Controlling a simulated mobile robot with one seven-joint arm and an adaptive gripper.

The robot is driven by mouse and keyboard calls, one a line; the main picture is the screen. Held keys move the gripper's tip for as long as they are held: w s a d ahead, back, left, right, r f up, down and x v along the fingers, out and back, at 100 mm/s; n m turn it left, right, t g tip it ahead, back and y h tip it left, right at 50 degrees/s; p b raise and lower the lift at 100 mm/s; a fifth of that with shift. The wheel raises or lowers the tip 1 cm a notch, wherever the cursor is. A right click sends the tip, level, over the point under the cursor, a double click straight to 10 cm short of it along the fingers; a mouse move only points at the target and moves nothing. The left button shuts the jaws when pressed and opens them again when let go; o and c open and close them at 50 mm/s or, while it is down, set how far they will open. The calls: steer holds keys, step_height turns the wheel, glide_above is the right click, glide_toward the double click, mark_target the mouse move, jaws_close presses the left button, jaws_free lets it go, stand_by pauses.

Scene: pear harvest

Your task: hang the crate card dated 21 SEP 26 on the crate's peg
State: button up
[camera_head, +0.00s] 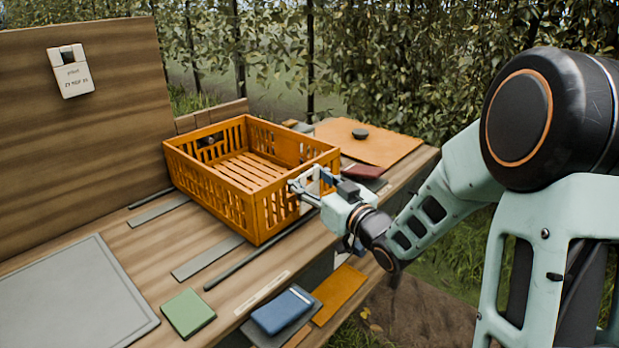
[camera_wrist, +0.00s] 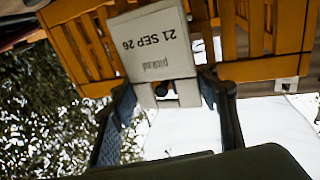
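The white card marked "21 SEP 26" (camera_wrist: 150,42) shows upside down in the wrist view, against the orange crate's slats. Its end with a dark spot (camera_wrist: 162,88) lies between the fingertips of my gripper (camera_wrist: 168,88), which appear to press its side edges. Whether the dark spot is the peg or only the hole I cannot tell. In the head view my gripper (camera_head: 307,184) is at the near right end of the orange crate (camera_head: 225,200), where the card is hard to make out. Another white card (camera_head: 72,80), its month unclear, hangs on the upright wooden board.
The crate stands on a wooden table (camera_head: 150,250) and looks empty. Grey strips (camera_head: 207,258), a green block (camera_head: 188,312) and a blue block (camera_head: 282,311) lie in front. An orange board (camera_head: 370,143) with a black disc (camera_head: 360,133) lies behind.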

steer(key=o, duration=0.7)
steer(key=shift+a, duration=0.4)
steer(key=shift+d, duration=0.15)
